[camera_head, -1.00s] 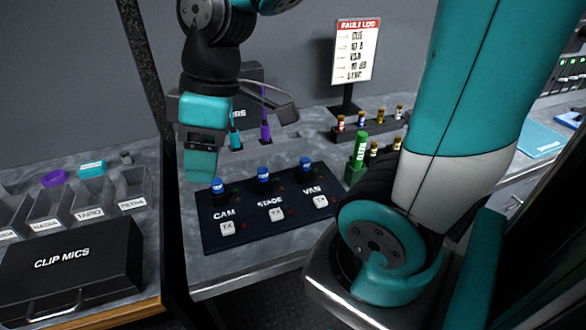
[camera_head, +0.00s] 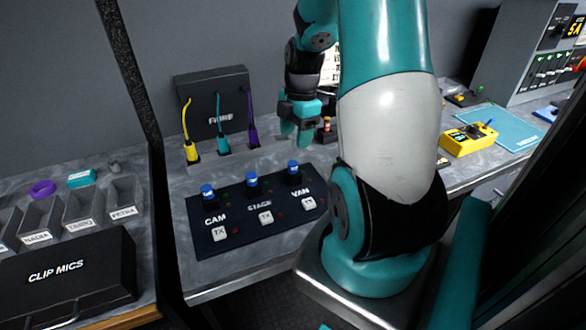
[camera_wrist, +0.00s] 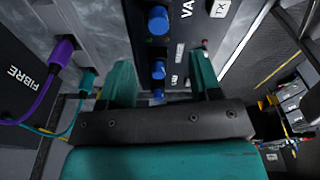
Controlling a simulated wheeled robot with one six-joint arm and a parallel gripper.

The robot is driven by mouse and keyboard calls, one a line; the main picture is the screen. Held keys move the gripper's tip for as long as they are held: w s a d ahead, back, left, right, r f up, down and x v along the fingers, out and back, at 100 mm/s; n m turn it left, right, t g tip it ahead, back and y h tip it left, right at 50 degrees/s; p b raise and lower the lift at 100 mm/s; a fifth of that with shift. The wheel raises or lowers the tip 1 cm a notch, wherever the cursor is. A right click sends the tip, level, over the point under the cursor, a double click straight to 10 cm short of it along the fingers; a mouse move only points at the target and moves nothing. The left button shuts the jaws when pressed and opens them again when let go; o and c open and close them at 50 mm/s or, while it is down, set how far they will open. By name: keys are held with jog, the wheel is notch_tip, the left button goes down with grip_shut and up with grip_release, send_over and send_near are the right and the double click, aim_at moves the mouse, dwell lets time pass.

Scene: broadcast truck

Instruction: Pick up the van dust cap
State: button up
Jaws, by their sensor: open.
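The van dust cap (camera_head: 293,167) is a blue cylinder standing upright on the dark panel (camera_head: 237,238), by the VAN label. In the wrist view the van cap (camera_wrist: 158,18) is at the top, beside the partly visible VAN letters. The stage cap (camera_head: 251,180) and the cam cap (camera_head: 208,193) stand in the same row to its left. My gripper (camera_head: 297,138) is open and empty, apart from the van cap, above and behind it. In the wrist view its two teal fingers (camera_wrist: 162,72) are spread, with the panel beyond them.
The FIBRE box (camera_head: 212,98) with yellow, teal and purple cables stands at the back left. The CLIP MICS case (camera_head: 60,275) and bins are on the left bench. A yellow meter (camera_head: 468,140) lies at right. My arm hides part of the bench.

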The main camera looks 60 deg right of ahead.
aim_at(293, 162)
jog(key=f, duration=0.3)
jog(key=f+p, duration=0.1)
jog(key=f, duration=0.5)
jog(key=shift+w+a+f, duration=0.1)
jog(key=shift+w+a, duration=0.1)
jog(key=shift+a, duration=0.15)
jog(key=c, duration=1)
